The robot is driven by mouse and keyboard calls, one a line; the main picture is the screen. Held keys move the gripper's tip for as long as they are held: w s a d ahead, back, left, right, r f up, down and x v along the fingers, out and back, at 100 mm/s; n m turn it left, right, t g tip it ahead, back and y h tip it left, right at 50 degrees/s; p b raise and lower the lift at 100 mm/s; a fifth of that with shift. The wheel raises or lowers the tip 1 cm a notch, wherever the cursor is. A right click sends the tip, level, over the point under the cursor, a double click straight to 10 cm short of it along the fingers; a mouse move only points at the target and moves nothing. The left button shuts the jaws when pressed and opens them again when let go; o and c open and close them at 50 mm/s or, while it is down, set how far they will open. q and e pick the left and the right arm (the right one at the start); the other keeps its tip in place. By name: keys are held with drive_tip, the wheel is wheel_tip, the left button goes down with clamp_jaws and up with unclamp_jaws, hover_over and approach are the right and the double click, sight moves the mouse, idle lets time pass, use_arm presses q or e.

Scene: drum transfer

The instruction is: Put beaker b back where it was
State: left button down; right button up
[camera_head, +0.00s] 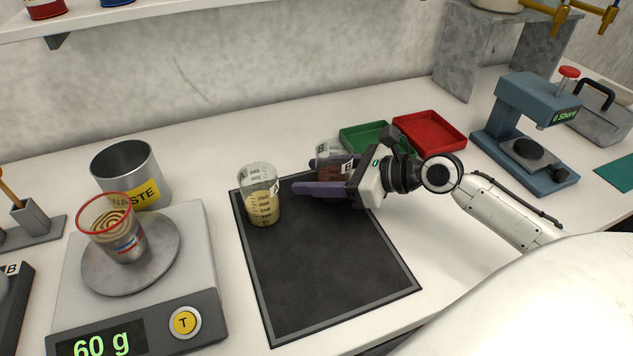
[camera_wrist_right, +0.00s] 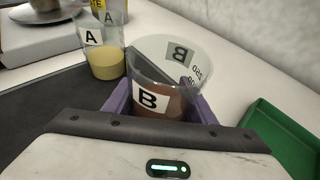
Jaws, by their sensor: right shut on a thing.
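Beaker B (camera_head: 331,170), clear glass with brown contents and a B label, is between the purple fingers of my right gripper (camera_head: 306,176) at the back right of the black mat (camera_head: 325,270). The gripper is shut on it. In the right wrist view beaker B (camera_wrist_right: 160,100) looks roughly upright between the fingers. Its base is hidden, so I cannot tell whether it touches the mat. Beaker A (camera_head: 262,207), with pale yellow contents, stands on the mat's back left, left of the fingers and apart from beaker B. My left gripper is not in view.
A scale (camera_head: 185,260) reading 60 g holds a red-rimmed glass (camera_head: 120,235). A waste can (camera_head: 140,175) stands behind it. Green (camera_head: 362,138) and red (camera_head: 430,130) trays lie behind my right gripper. A blue press (camera_head: 530,125) stands far right. The mat's front is clear.

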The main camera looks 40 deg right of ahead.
drive_tip(key=shift+f, duration=0.55)
drive_tip(key=o, duration=1.2)
drive_tip(key=shift+f, duration=0.15)
drive_tip(key=v, duration=1.2)
drive_tip(key=shift+p, duration=0.3)
